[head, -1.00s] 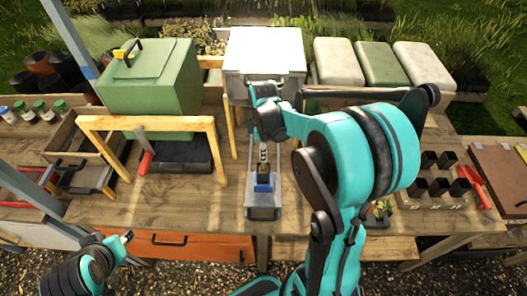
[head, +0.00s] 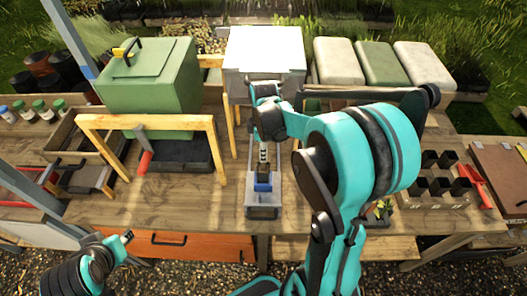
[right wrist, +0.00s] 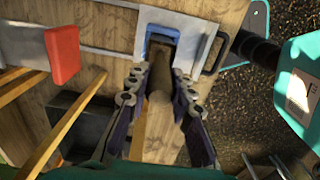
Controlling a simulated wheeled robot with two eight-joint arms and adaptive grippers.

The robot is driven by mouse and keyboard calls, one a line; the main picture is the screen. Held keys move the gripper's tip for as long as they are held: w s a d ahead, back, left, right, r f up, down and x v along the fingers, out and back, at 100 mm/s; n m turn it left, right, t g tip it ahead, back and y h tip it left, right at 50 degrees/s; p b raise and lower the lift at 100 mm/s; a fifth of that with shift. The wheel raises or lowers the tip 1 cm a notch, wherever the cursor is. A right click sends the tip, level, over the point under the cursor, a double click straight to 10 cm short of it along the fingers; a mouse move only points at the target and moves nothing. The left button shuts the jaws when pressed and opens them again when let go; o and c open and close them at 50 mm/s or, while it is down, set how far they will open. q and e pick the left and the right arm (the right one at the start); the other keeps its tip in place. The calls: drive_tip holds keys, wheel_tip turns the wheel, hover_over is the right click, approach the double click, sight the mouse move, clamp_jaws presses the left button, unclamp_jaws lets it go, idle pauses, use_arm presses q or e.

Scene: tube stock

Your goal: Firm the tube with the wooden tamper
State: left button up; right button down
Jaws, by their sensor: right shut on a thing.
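My right gripper (head: 263,158) reaches down over a blue holder (head: 263,184) on a grey metal stand (head: 263,212) at the middle front of the bench. It is shut on the brown wooden tamper (right wrist: 160,88), which lies between its fingers in the right wrist view. The tamper's far end points into the blue square holder (right wrist: 163,35). The tube itself is not clearly visible there, and I cannot tell whether the tamper touches anything inside. My left gripper (head: 128,237) hangs off the bench's front left, apart from everything; its jaws are too small to read.
A wooden frame (head: 146,123) with a red-handled tool stands left of the stand, before a green box (head: 150,80). A white box (head: 264,52) stands behind. A rack of black pots (head: 437,190) is at the right. Bare bench lies on both sides of the stand.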

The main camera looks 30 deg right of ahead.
idle(0.6)
drive_tip(key=shift+r+p, duration=0.5)
drive_tip(key=shift+r, duration=0.1)
drive_tip(key=shift+r+p, duration=3.55)
drive_tip(key=shift+r, duration=1.35)
drive_tip(key=shift+f, duration=0.1)
